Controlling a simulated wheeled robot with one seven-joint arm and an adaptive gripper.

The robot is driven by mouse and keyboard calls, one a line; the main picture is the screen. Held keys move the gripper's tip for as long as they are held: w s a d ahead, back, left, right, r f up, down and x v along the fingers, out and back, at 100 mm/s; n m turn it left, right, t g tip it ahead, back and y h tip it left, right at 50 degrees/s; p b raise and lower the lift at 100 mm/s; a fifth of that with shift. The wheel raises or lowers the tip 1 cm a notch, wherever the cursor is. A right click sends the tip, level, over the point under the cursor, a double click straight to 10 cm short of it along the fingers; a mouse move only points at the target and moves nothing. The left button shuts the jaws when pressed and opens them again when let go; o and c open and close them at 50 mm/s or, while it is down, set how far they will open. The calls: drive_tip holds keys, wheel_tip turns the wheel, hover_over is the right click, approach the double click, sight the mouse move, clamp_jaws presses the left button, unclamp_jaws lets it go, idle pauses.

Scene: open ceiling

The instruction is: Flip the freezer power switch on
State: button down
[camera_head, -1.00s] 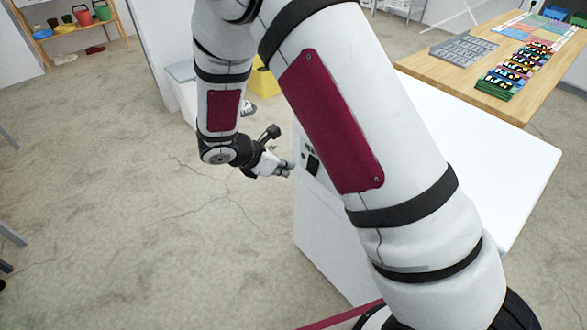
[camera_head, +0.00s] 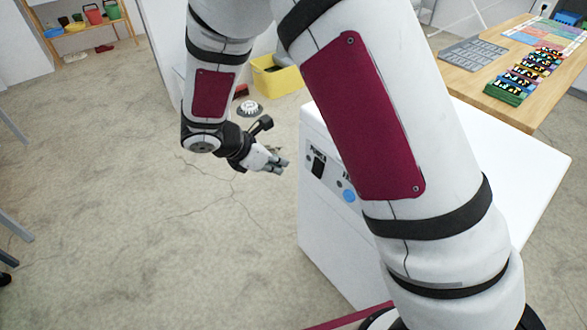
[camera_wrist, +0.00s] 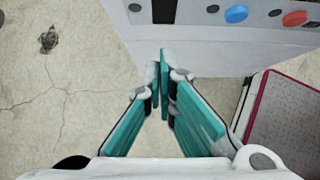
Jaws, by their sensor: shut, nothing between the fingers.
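The white freezer (camera_head: 330,240) stands right of my gripper in the head view, partly hidden by my arm. Its black power switch (camera_head: 318,166) is on the side panel under a label that seems to read "POWER". In the wrist view, a black switch (camera_wrist: 164,10) shows at the top, ahead of the fingertips; its on or off state is not clear. My gripper (camera_head: 282,163) is shut and empty, a short gap left of the panel and not touching it. In the wrist view my fingertips (camera_wrist: 164,62) meet with teal pads, pointing toward the panel.
A blue button (camera_wrist: 236,14) and a red button (camera_wrist: 294,19) sit right of the switch. A yellow bin (camera_head: 280,80) and a round grey-white object (camera_head: 250,108) lie behind. A wooden table (camera_head: 500,95) stands at upper right.

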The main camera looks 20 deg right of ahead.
sight(318, 168)
drive_tip(key=b, duration=0.1)
drive_tip(key=f+y+b, duration=0.1)
drive_tip(key=shift+s+a+b, duration=0.1)
drive_tip(key=shift+a+b, duration=0.15)
drive_tip(key=shift+b, duration=0.05)
drive_tip(key=shift+r, duration=0.1)
drive_tip(key=d+r+b+x, duration=0.1)
drive_tip(key=b+x, duration=0.3)
drive_tip(key=x, duration=0.8)
drive_tip(key=shift+w+d, duration=0.35)
drive_tip(key=shift+d, duration=0.55)
drive_tip(key=shift+f, duration=0.1)
